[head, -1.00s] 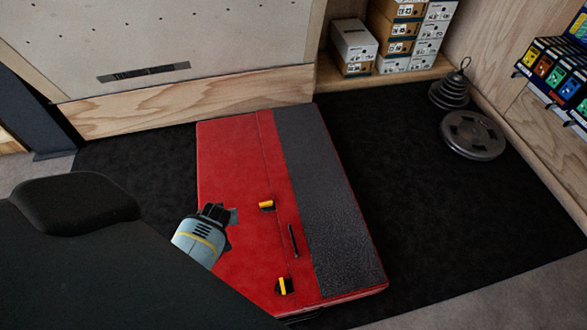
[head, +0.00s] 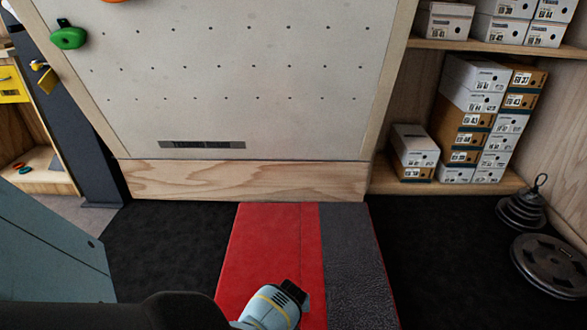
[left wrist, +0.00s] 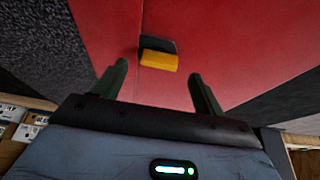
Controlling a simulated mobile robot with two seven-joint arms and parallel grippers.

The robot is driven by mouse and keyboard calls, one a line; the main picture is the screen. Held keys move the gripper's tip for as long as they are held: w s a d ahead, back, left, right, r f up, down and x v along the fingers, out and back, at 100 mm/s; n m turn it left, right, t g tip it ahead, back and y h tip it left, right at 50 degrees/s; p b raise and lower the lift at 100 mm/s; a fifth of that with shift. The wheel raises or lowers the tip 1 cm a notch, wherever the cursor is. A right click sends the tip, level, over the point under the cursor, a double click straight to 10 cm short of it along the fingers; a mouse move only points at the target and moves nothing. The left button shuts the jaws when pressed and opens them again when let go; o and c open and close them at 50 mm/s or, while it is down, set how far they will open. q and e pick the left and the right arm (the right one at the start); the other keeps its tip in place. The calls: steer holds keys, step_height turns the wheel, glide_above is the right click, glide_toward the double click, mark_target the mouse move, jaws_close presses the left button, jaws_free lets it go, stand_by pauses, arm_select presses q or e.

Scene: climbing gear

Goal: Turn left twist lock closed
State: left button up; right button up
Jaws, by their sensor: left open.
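A twist lock with a yellow knob (left wrist: 158,60) on a dark base sits on the red face of the pad (left wrist: 105,30) in the left wrist view. My left gripper (left wrist: 160,88) is open, its two dark fingers apart on either side below the lock in that picture. The lock lies just beyond the fingertips, and nothing is between the fingers. In the head view my left gripper (head: 297,293) is over the red part of the pad (head: 265,245) at the bottom edge. No lock shows in the head view. My right gripper is out of view.
A drilled climbing wall panel (head: 240,75) with a wooden kickboard (head: 240,180) stands behind the pad. Shoe boxes (head: 480,120) fill shelves at the right. Weight plates (head: 553,263) lie at far right. Black floor (head: 165,250) is clear left of the pad.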

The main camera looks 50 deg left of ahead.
arm_select(q)
steer(key=b+x, duration=0.1)
steer(key=x, duration=0.1)
steer(key=shift+a+f, duration=0.1)
steer(key=shift+f, duration=0.2)
steer(key=shift+w+a+f+b, duration=0.2)
steer(key=shift+f+b, duration=0.35)
steer(key=shift+b, duration=0.1)
steer(key=shift+c, duration=0.4)
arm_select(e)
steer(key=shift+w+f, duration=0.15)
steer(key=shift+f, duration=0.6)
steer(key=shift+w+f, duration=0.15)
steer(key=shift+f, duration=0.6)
